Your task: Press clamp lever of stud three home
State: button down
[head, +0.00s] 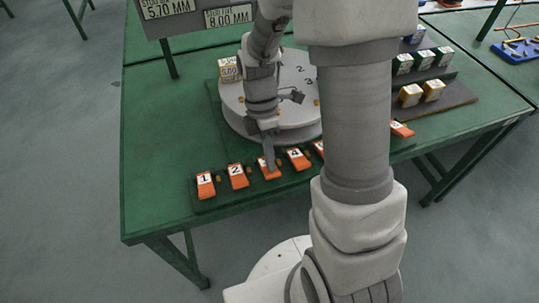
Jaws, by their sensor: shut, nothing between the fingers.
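A row of orange numbered levers lies along the front of the green table. Lever 1 (205,186), lever 2 (237,176) and lever 4 (298,159) show their labels. The lever between 2 and 4 (272,175) has its label mostly hidden by my gripper (269,164). My gripper points down with its fingers shut and empty, its tips at this lever. Whether they touch it I cannot tell. Behind the row stands a round white drum (232,99) with 2 and 3 marked on top. A dark small part (292,96) sits near the 3.
My arm hides part of the lever row and the drum's right side. Green and white blocks (403,64) and yellow-brown blocks (410,95) stand on racks at right. Signs (168,8) stand behind.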

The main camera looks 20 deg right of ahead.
jog(key=shift+s+f+t+b, duration=0.35)
jog(key=shift+t+b, duration=0.3)
jog(key=shift+t, duration=0.05)
jog(key=shift+s+f, duration=0.3)
jog(key=shift+s, duration=0.05)
jog(key=shift+f, duration=0.25)
jog(key=shift+s+f, duration=0.2)
jog(key=shift+s, duration=0.1)
